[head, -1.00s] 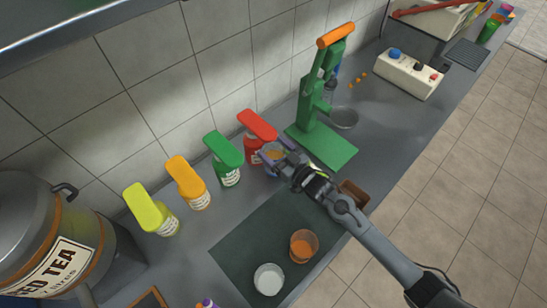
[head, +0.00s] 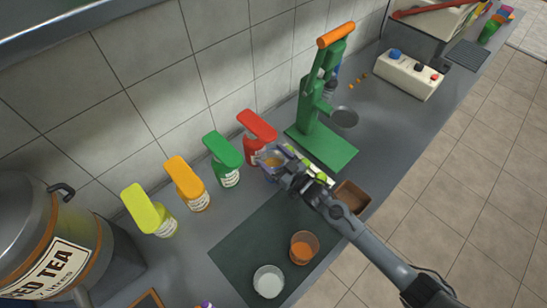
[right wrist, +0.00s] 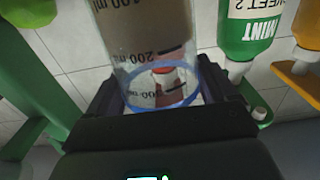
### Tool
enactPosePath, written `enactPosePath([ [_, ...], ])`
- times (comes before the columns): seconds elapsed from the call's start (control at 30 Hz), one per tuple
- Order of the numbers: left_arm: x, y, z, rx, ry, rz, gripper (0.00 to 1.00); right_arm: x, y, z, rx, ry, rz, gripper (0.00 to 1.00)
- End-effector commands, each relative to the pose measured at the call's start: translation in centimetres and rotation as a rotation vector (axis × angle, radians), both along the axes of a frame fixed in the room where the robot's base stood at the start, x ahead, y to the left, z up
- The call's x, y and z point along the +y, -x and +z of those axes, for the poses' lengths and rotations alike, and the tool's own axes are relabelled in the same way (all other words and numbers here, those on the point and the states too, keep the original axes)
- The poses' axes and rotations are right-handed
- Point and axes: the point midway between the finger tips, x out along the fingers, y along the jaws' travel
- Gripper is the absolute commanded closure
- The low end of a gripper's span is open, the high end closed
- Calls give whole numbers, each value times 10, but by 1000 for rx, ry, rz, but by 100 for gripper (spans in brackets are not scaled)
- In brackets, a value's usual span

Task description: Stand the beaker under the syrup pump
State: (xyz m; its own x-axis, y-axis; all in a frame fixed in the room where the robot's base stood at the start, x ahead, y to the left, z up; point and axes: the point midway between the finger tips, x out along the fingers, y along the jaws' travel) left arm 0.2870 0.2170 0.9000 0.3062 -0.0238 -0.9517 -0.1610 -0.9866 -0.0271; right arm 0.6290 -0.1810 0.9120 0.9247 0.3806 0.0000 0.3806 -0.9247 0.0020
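A clear beaker (head: 270,160) with measuring marks is between the fingers of my right gripper (head: 280,165), just in front of the red syrup pump (head: 257,127). In the right wrist view the beaker (right wrist: 160,75) shows a blue ring and millilitre marks, with a finger against each side. Whether its base touches the counter cannot be told. Green (head: 223,150), orange (head: 185,178) and yellow (head: 145,205) pumps stand in a row to the left. The green one, labelled MINT, shows in the right wrist view (right wrist: 250,30). My left gripper is not in view.
A green hand press (head: 325,115) stands right of the pumps. A brown box (head: 352,196) is by the counter's front edge. An orange cup (head: 303,247) and a white cup (head: 268,281) are on the dark mat (head: 240,245). A tea urn (head: 50,240) is at left.

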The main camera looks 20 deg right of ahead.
Motion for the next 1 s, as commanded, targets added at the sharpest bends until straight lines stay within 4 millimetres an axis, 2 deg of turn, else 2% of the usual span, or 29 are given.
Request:
enactPosePath([
  [0.03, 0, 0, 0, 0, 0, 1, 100, 0, 0, 0, 0, 0, 0, 6],
  [0.1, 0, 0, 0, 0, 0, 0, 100, 0, 0, 0, 0, 0, 0, 0],
  [0.47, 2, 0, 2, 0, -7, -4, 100, -2, 5, 2, 1, 0, 0, 0],
  [0.57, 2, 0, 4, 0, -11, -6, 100, -7, 16, 2, 2, 1, 0, 0],
  [1.0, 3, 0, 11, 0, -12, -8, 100, -35, 87, 3, 2, 1, 1, 0],
])
